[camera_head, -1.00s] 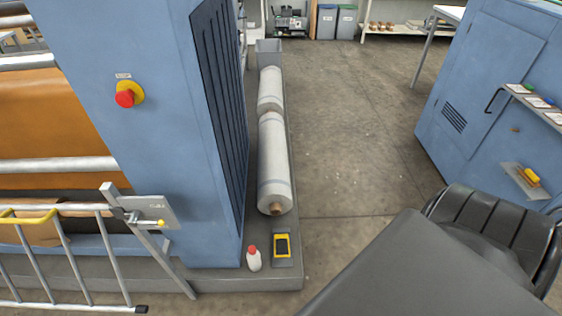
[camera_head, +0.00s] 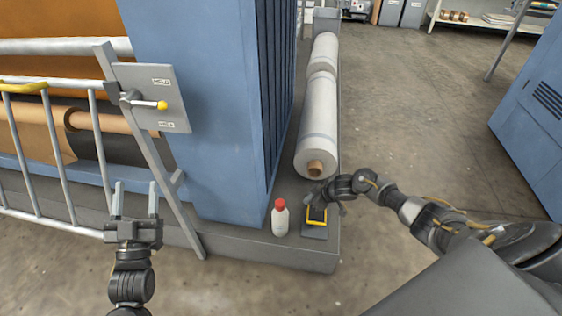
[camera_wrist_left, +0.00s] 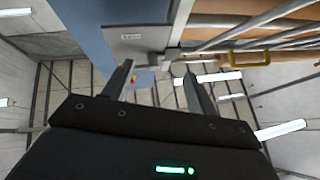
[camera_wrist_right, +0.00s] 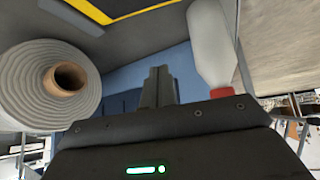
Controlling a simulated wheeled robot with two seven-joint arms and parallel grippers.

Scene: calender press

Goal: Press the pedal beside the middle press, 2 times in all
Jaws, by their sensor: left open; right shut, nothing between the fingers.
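The pedal (camera_head: 315,219) is a dark pad with a yellow frame on the grey plinth beside the blue press (camera_head: 190,110). My right gripper (camera_head: 318,192) is over the pedal's far part in the head view and partly hides it. In the right wrist view its shut, empty fingers (camera_wrist_right: 158,86) show, with the pedal's yellow edge (camera_wrist_right: 140,10) at the top. I cannot tell whether gripper and pedal touch. My left gripper (camera_head: 135,192) is open and empty, in front of the railing; its fingers also show in the left wrist view (camera_wrist_left: 160,82).
A white bottle with a red cap (camera_head: 280,218) stands just left of the pedal. Wrapped rolls (camera_head: 318,130) lie behind it. A metal railing gate (camera_head: 62,160) with a lever plate (camera_head: 150,98) is at left. The floor (camera_head: 420,130) at right is clear.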

